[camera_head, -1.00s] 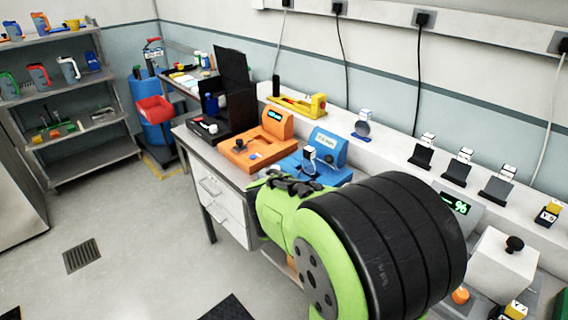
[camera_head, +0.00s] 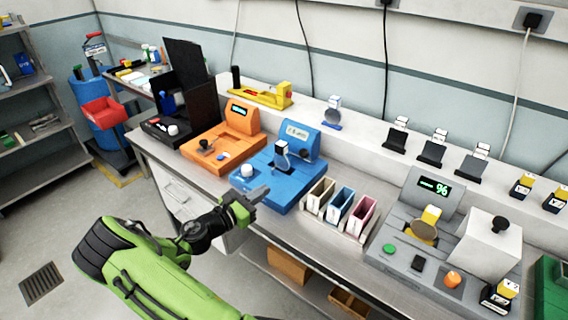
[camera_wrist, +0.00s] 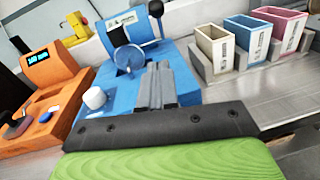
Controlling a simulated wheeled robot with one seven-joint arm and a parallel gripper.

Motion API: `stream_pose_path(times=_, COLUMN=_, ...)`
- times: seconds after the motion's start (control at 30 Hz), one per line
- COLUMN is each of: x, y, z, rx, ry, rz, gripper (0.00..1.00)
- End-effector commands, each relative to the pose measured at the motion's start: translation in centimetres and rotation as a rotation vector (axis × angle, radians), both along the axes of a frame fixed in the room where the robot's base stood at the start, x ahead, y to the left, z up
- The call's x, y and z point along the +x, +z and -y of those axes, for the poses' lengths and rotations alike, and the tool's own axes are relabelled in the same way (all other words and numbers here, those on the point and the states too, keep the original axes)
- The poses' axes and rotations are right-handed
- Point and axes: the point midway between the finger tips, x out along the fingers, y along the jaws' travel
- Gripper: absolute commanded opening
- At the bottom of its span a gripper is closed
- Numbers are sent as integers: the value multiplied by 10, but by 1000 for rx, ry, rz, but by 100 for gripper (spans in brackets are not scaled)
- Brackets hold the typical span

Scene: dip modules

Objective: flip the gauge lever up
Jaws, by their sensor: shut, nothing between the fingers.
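A blue gauge device (camera_head: 262,178) with a tilted display housing stands on the bench and also shows in the wrist view (camera_wrist: 183,85). A dark lever knob (camera_wrist: 155,8) shows at the right side of its housing in the wrist view; its stem is hard to make out. A clear disc (camera_wrist: 128,58) stands at the front of the housing, and a white knob (camera_wrist: 95,97) is at the base's left. My gripper (camera_head: 262,190) is shut and empty, close to the front edge of the blue base. In the wrist view its fingers (camera_wrist: 158,70) overlap the blue base.
An orange device (camera_head: 222,140) stands left of the blue one. Three small bins (camera_head: 340,205) stand close on its right. A grey device (camera_head: 400,245) with a percent display and a white box (camera_head: 487,248) are further right. A wall ledge runs behind.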

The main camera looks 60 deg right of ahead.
Motion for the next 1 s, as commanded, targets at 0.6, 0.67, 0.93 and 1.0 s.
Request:
stream_pose_path(times=0.6, x=-25, y=-3, z=85, rx=3, ry=-6, rz=7, gripper=0)
stream_pose_path(times=0.67, x=-29, y=-4, z=97, rx=2, ry=-7, rz=6, gripper=0)
stream_pose_path(times=0.93, x=-38, y=23, z=121, rx=3, ry=-3, rz=7, gripper=0)
stream_pose_path(times=1.0, x=-38, y=25, z=123, rx=4, ry=-1, rz=5, gripper=0)
